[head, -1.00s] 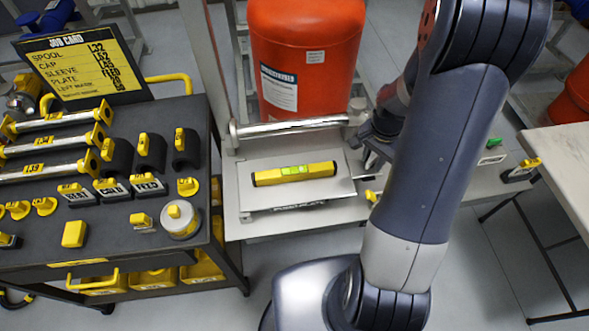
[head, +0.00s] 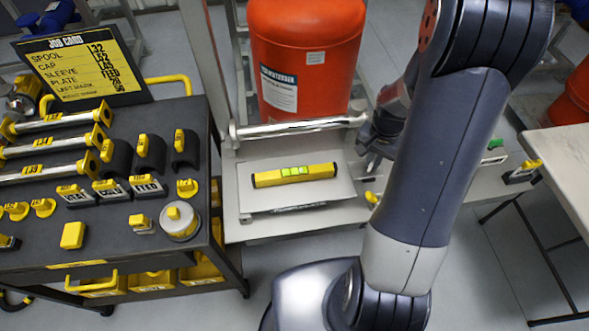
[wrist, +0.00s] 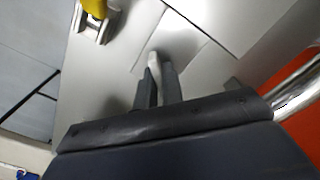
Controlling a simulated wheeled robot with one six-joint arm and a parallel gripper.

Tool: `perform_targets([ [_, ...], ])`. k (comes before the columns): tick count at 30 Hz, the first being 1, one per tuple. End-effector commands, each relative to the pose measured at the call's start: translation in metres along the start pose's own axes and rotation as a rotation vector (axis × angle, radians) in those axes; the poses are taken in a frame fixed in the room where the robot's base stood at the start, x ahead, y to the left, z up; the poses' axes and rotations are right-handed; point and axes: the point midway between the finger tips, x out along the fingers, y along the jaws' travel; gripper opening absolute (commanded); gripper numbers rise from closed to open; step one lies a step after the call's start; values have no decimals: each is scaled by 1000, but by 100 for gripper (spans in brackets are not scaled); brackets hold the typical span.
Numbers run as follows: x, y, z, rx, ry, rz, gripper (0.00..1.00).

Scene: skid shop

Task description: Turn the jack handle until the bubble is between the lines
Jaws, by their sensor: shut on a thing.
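The yellow spirit level (head: 265,180) lies on the grey plate (head: 335,196) in the middle of the head view. Its vial (head: 294,172) is bright green with dark marks. The bubble's exact place between the lines is too small to tell. My gripper (head: 373,163) is just right of the plate, partly hidden by my arm. In the wrist view my gripper (wrist: 160,82) has its fingers close together on a pale metal piece, which looks like the jack handle (wrist: 154,61). Most of the handle is hidden.
A red tank (head: 310,50) stands behind the plate, with a shiny metal bar (head: 295,127) in front of it. A dark cart (head: 100,235) with yellow-tagged parts and a job card (head: 80,70) is at left. A pale table (head: 570,165) is at right.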

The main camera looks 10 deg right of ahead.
Motion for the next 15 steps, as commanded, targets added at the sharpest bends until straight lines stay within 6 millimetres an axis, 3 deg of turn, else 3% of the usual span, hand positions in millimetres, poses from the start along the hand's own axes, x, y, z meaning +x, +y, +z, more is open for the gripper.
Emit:
perform_targets([
  [15,-1,0,-1,-132,2,-1,0],
])
